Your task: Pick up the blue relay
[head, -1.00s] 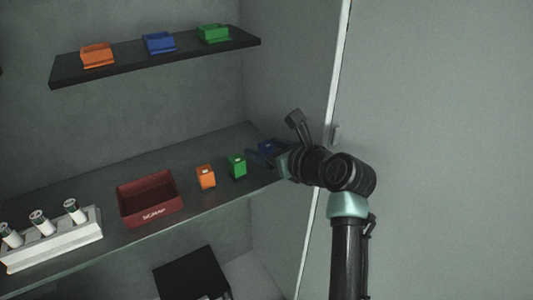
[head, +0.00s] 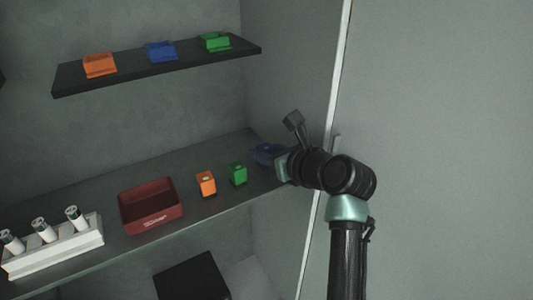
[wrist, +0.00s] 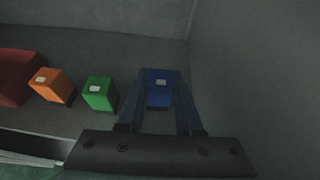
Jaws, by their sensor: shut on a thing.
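The blue relay (wrist: 160,90) stands on the lower shelf near the right wall, between the two fingers of my gripper (wrist: 160,98). The fingers are shut on its sides in the wrist view. In the head view the relay and my gripper (head: 267,154) sit at the right end of the row, partly hidden by my wrist and hard to tell apart. I cannot tell whether the relay is clear of the shelf.
A green relay (wrist: 100,94) and an orange relay (wrist: 52,86) stand to the left. Further left are a dark red bin (head: 151,207) and a white rack (head: 55,250) with vials. An upper shelf (head: 160,66) holds orange, blue and green holders. The cabinet wall is close on the right.

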